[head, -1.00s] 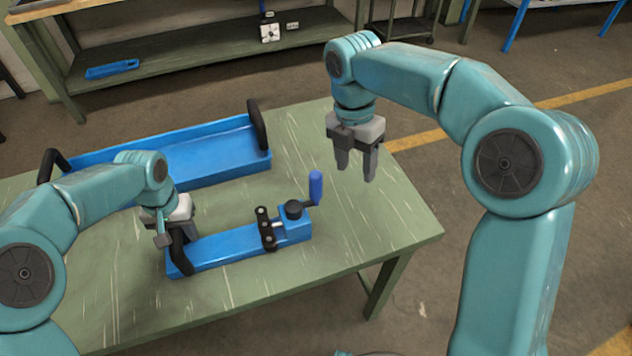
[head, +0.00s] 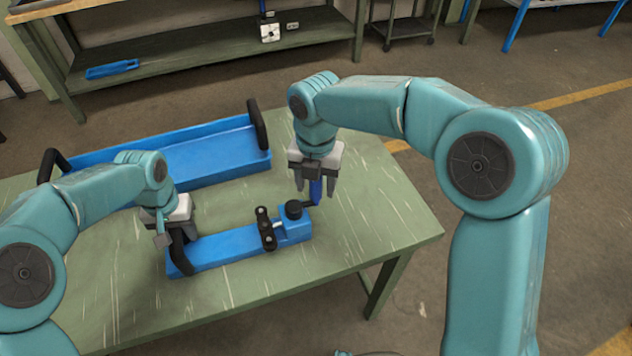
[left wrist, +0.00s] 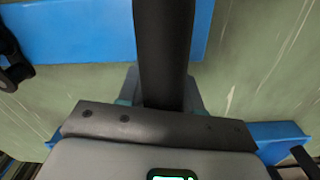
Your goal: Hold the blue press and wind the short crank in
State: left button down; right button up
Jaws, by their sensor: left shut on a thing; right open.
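The blue press (head: 225,247) lies on the green table, with a black clamp piece (head: 266,230) across it and a dark round knob (head: 293,209) at its right end. My left gripper (head: 180,235) is shut on the press's black handle (head: 182,258) at the left end; the handle fills the middle of the left wrist view (left wrist: 163,50). The short crank's blue grip (head: 315,189) stands upright at the press's right end. My right gripper (head: 314,186) is open, pointing down, with its fingers around the upper part of that grip. Contact cannot be made out.
A blue tray (head: 215,157) with black end handles stands behind the press on the table (head: 375,230). The table's right side is clear. A shelf bench (head: 200,62) stands beyond, across the floor.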

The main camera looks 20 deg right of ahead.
jog(key=shift+f, duration=0.25)
jog(key=shift+c, duration=0.3)
grip_shut()
jog(key=shift+s, duration=0.1)
